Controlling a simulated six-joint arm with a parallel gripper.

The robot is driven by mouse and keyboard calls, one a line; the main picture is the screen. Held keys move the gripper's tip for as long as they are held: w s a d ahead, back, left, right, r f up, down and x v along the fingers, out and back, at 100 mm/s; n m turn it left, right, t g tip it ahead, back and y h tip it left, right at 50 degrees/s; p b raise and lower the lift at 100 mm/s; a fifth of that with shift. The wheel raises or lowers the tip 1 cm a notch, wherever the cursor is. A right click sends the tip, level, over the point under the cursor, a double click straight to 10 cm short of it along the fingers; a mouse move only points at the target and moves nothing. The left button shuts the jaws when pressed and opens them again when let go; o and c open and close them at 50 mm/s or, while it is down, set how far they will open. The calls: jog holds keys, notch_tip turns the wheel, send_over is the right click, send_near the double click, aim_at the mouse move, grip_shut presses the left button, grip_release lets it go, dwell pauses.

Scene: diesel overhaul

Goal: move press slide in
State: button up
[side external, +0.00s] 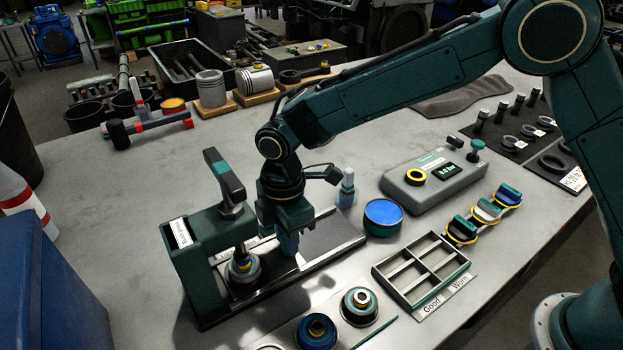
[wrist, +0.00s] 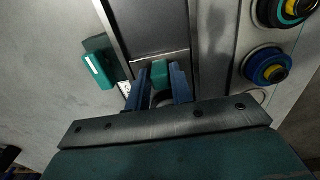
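The green bench press (side external: 205,250) stands at the left of the table, its lever (side external: 225,180) raised. A round stacked part (side external: 242,268) sits under its ram. The metal slide bed (side external: 325,238) runs right from the press; it also shows in the wrist view (wrist: 212,50). My gripper (side external: 288,248) points down over the bed, just right of the press. In the wrist view its blue fingers (wrist: 162,82) stand on both sides of a small teal block (wrist: 160,72), apparently the slide's handle, with no clear gap. The fingers hide the slide's lower part.
A tray with round parts (side external: 360,303) lies in front of the bed. A blue-topped tin (side external: 383,216), a bottle (side external: 346,188), a sorting box (side external: 420,272) and a gauge box (side external: 433,178) stand to the right.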

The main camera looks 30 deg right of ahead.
jog(key=shift+o, duration=1.3)
jog(key=shift+r, duration=2.7)
jog(key=shift+r, duration=0.1)
jog(key=shift+r, duration=1.9)
jog(key=shift+d+r, duration=0.1)
